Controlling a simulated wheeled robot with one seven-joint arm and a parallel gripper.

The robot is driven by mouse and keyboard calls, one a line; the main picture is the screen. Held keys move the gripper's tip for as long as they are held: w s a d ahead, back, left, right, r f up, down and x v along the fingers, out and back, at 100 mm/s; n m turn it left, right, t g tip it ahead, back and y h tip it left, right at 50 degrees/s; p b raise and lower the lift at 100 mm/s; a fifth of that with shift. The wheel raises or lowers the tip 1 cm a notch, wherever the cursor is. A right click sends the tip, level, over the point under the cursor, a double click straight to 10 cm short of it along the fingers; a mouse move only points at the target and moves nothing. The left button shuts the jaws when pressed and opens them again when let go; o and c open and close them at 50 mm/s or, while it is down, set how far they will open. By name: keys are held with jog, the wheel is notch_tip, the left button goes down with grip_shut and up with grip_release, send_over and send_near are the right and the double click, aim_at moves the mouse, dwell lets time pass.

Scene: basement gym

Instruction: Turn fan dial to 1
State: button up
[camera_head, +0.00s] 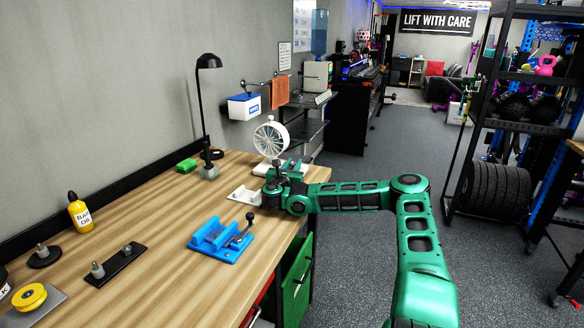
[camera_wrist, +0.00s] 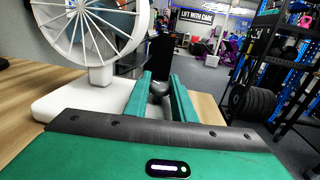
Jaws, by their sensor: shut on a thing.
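The white desk fan (camera_head: 270,140) stands near the far end of the wooden workbench, its round cage above a white base. In the wrist view the fan (camera_wrist: 97,25) is at the upper left, with its white base (camera_wrist: 75,98) below. My gripper (camera_head: 289,166) is at the fan's base on the near right side. In the wrist view my green fingers (camera_wrist: 160,94) stand on either side of a grey rounded knob, the fan dial (camera_wrist: 157,88), and are shut on it. The dial's markings and setting cannot be read.
A blue vise-like fixture (camera_head: 220,240) and a pale plate (camera_head: 243,195) lie on the workbench (camera_head: 165,240) near my arm. A black lamp (camera_head: 207,120), a green block (camera_head: 186,164) and a yellow oil bottle (camera_head: 80,215) stand along the wall side. Weight racks (camera_head: 495,150) stand right across the floor.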

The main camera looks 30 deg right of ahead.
aim_at(292, 165)
jog(key=shift+m+g+h, duration=0.5)
jog(key=shift+g, duration=0.4)
jog(key=o, duration=1)
jog(key=shift+v, duration=3.65)
jog(key=shift+f, duration=0.1)
